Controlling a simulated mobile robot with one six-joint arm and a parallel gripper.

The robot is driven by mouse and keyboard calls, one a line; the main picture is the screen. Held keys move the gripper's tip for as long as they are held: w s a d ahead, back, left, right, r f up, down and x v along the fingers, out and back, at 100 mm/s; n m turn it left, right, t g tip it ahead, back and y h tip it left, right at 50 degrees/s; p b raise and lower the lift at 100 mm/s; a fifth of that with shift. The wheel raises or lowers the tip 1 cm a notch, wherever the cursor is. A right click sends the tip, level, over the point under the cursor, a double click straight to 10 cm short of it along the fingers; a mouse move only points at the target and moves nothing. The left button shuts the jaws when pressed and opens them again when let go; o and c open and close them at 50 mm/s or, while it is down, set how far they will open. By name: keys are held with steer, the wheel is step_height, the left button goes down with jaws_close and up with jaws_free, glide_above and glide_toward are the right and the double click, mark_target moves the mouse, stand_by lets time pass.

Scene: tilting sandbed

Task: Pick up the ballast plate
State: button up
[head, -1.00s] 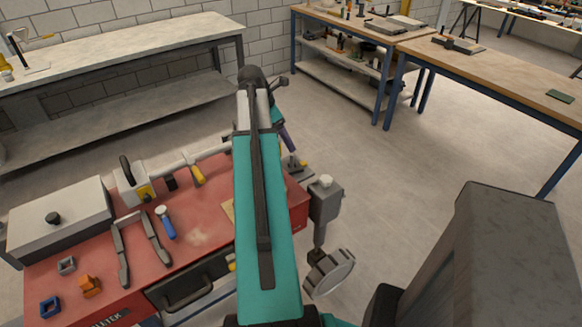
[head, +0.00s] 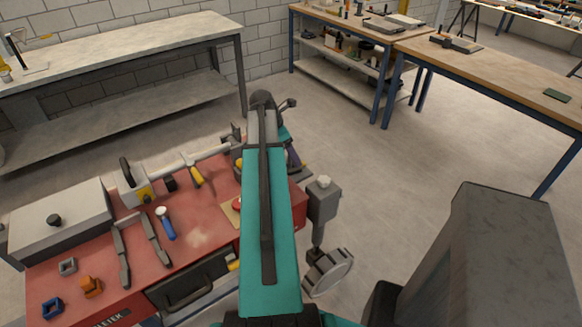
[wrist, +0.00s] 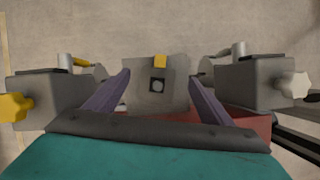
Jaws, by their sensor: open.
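In the wrist view, a grey block-like piece (wrist: 172,98) with a dark square recess and a yellow tab lies between my gripper's fingers. It may be the ballast plate, but I cannot tell for certain. My gripper (wrist: 159,78) is open, with one purple finger on each side of this piece. I cannot tell whether they touch it. In the head view, my teal arm reaches over the red cart (head: 195,235). One purple finger shows beyond the arm, beside a flat grey part (head: 305,173) at the cart's far right edge. My arm hides the rest.
Grey clamp-like blocks stand left (wrist: 60,98) and right (wrist: 250,88) of the fingers. A grey post-mounted box (head: 322,198) and a handwheel (head: 328,272) stand beside the cart. Tools and a grey lidded box (head: 62,222) lie on it. The floor to the right is partly open.

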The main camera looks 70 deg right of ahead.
steer(key=shift+s+f, duration=0.1)
steer(key=shift+f, duration=0.15)
steer(key=shift+p+x, duration=0.9)
steer(key=shift+x, duration=1.6)
steer(key=c, duration=1.2)
steer(key=shift+o, duration=0.2)
steer(key=shift+d+r, duration=0.1)
step_height(320, 180, up, 12)
steer(key=b, duration=0.3)
steer(key=s+d+b, duration=0.1)
steer(key=s+d, duration=0.3)
steer(key=d, duration=0.3)
steer(key=s+d+b, duration=0.2)
steer(key=s+d, duration=0.3)
steer(key=d, duration=0.3)
steer(key=shift+s, duration=0.25)
steer(key=shift+r, duration=0.1)
step_height(320, 180, up, 8)
steer(key=p, duration=0.6)
